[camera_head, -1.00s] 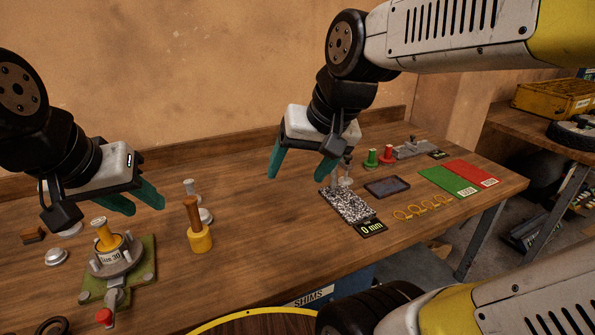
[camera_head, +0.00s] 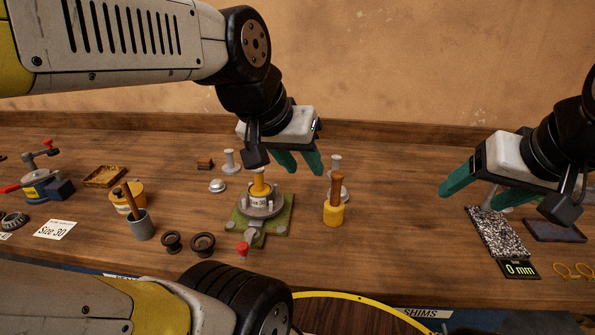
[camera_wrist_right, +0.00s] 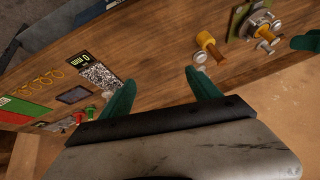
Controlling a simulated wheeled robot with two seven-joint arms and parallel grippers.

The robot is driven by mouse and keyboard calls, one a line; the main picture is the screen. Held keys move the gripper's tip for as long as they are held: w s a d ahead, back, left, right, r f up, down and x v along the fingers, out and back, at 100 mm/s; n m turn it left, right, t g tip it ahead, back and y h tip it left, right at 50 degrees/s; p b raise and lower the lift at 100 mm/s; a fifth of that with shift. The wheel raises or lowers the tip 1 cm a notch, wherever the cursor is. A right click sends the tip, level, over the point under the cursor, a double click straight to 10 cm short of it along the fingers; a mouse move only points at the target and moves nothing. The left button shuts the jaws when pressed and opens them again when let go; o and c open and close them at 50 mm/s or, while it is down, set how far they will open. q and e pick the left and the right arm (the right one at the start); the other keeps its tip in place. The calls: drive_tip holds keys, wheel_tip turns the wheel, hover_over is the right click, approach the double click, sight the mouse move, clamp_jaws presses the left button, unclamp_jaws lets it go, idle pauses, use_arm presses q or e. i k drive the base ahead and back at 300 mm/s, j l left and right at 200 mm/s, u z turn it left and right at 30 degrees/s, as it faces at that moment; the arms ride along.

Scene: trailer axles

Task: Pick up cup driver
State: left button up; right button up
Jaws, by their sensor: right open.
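I cannot tell for sure which piece is the cup driver. Likely ones are the grey metal pieces with a disc base and upright stem: one (camera_head: 230,162) left of the fixture and another (camera_head: 335,163) behind the wooden-handled mallet. A low round grey piece (camera_head: 217,186) lies near the first. My left gripper (camera_head: 300,166) is open and empty, above the table behind the fixture, close to the stemmed piece on its right. My right gripper (camera_head: 482,192) is open and empty above the speckled plate; its spread fingers show in the right wrist view (camera_wrist_right: 162,92).
A green-based fixture (camera_head: 285,218) holds a yellow-topped part. The yellow-headed mallet (camera_head: 334,213) stands right of it. A grey cup (camera_head: 142,226), black rings (camera_head: 203,244) and a speckled plate (camera_head: 497,232) with a 0 mm display also lie there. Bare wood separates mallet and plate.

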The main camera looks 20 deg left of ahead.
sight(259, 188)
drive_tip(key=k+j+u, duration=0.15)
drive_tip(key=j+u, duration=0.75)
drive_tip(key=j, duration=0.1)
